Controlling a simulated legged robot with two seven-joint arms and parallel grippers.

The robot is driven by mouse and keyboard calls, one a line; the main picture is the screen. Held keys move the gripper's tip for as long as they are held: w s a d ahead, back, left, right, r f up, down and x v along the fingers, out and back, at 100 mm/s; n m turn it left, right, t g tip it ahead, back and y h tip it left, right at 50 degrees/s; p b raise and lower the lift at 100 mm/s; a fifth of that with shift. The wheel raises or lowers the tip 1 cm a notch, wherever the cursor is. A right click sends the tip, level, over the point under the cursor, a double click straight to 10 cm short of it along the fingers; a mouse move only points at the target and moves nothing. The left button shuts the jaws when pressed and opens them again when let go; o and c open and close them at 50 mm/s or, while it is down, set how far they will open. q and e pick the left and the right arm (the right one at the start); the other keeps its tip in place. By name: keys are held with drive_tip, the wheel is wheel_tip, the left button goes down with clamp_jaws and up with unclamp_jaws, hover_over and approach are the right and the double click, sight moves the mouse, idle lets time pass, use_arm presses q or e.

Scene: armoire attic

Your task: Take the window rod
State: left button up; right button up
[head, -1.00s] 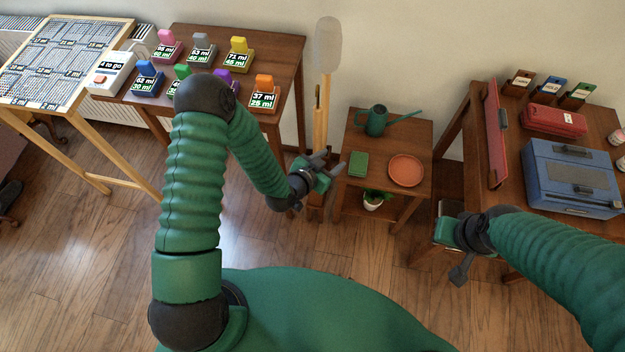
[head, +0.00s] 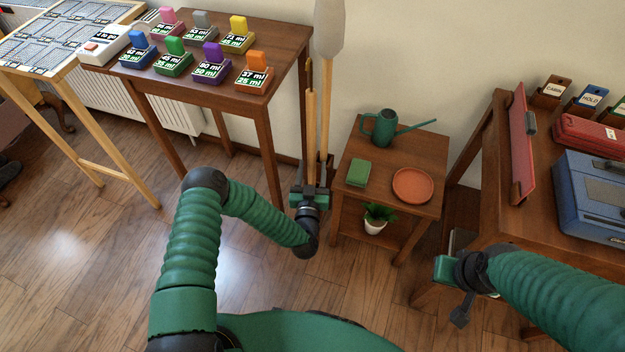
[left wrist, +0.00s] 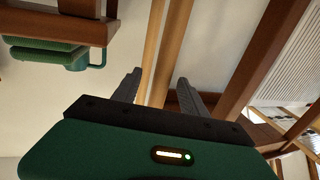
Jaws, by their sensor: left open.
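Two upright wooden rods stand close together between the table and the small side table in the head view. I cannot tell for sure which is the window rod. My left gripper (head: 311,186) is open at the lower part of the rods. In the left wrist view, both rods run down toward the space between its open fingers (left wrist: 157,88), without visible grip.
A table (head: 285,45) with several colored labelled blocks stands to the left. The side table (head: 430,150) right of the rods holds a green watering can (head: 380,128), a green box (head: 358,172) and an orange saucer (head: 413,185). A desk (head: 490,205) stands at the right.

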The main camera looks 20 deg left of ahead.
sight(312, 155)
use_arm(q)
drive_tip(key=shift+w, duration=0.5)
drive_tip(key=x, duration=0.1)
drive_tip(key=b+x, duration=0.1)
drive_tip(key=x, duration=0.1)
drive_tip(key=b+x, duration=0.1)
drive_tip(key=shift+w+a, duration=0.3)
drive_tip(key=shift+a, duration=0.1)
drive_tip(key=shift+d, duration=0.2)
drive_tip(key=c, duration=0.5)
drive_tip(key=shift+a+b, duration=0.2)
drive_tip(key=shift+b, duration=0.1)
clamp_jaws()
